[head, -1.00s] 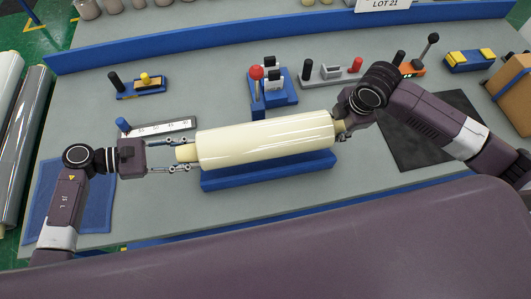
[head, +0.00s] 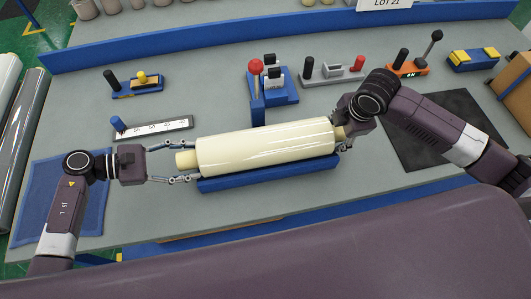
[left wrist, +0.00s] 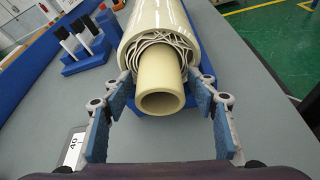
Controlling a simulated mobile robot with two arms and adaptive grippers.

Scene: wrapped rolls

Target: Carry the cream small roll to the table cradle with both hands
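The cream small roll (head: 265,148) lies lengthwise along the blue table cradle (head: 270,175), apparently resting in it. Its narrower core sticks out at both ends; the left core end (left wrist: 162,85) faces the left wrist camera. My left gripper (head: 178,162) is open, with its fingers spread on either side of that core end and gaps between the pads and the core. My right gripper (head: 343,129) is at the roll's right end, its fingers apart around the core there; its palm hides part of this end.
A ruler block (head: 152,130) and blue mat (head: 60,200) lie at the left. Behind the cradle stand a red-knobbed blue fixture (head: 268,82) and a grey fixture (head: 332,72). A black mat (head: 435,130) and cardboard box (head: 512,85) are at the right.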

